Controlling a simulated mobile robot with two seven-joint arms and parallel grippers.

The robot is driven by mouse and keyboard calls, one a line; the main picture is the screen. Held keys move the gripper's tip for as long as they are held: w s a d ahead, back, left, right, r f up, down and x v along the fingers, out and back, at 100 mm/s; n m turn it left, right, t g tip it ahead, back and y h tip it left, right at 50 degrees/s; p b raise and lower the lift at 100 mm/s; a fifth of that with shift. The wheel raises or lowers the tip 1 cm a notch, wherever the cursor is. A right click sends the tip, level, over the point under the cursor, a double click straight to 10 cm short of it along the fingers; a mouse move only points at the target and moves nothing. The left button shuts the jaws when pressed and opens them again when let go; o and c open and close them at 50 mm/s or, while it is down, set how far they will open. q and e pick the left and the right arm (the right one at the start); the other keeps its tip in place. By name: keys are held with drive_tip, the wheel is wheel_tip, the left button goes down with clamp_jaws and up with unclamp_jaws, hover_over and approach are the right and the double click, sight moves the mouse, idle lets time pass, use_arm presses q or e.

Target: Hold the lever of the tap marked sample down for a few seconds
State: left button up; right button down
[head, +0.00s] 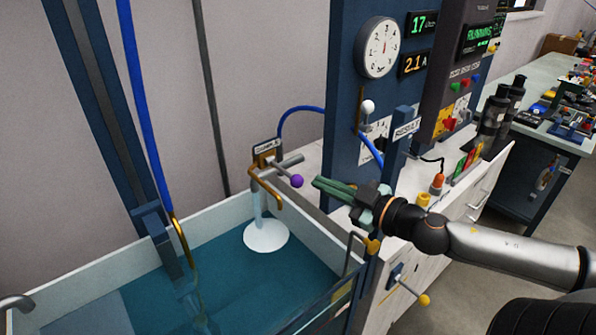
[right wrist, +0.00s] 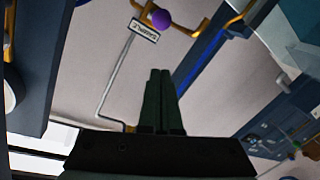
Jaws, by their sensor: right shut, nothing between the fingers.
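The tap marked sample (head: 267,147) stands at the far corner of the water tank, with a brass spout. Its lever ends in a purple ball (head: 297,181) that points toward my right gripper. In the right wrist view the purple ball (right wrist: 161,18) and the sample label (right wrist: 145,31) are near the top, beyond the fingertips. My right gripper (head: 318,183) is shut and empty, just right of the ball, with a small gap in the picture. A pale column below the tap meets a white round patch (head: 266,236) on the water. My left gripper is not in view.
The tank's wall (head: 325,235) runs below my right gripper. A blue panel (head: 345,80) with a round gauge (head: 379,47) rises behind it. A post marked result or similar (head: 405,130) stands close to the wrist. A yellow-knobbed lever (head: 424,300) sits lower right.

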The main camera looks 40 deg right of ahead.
sight(298, 177)
drive_tip(key=shift+w+a+r, duration=0.15)
drive_tip(key=shift+r, duration=0.3)
drive_tip(key=r+b+x, duration=0.1)
drive_tip(key=x, duration=0.9)
drive_tip(key=shift+s+d+f+b, duration=0.2)
drive_tip(key=shift+d+f+b, duration=0.15)
drive_tip(key=shift+f, duration=0.35)
drive_tip(key=shift+s+d+f+b, duration=0.2)
drive_tip(key=shift+d+f+b, duration=0.1)
drive_tip(key=shift+f, duration=0.45)
drive_tip(key=shift+s+d+f+b, duration=0.15)
drive_tip(key=shift+d+f+b, duration=0.2)
drive_tip(key=shift+f, duration=0.35)
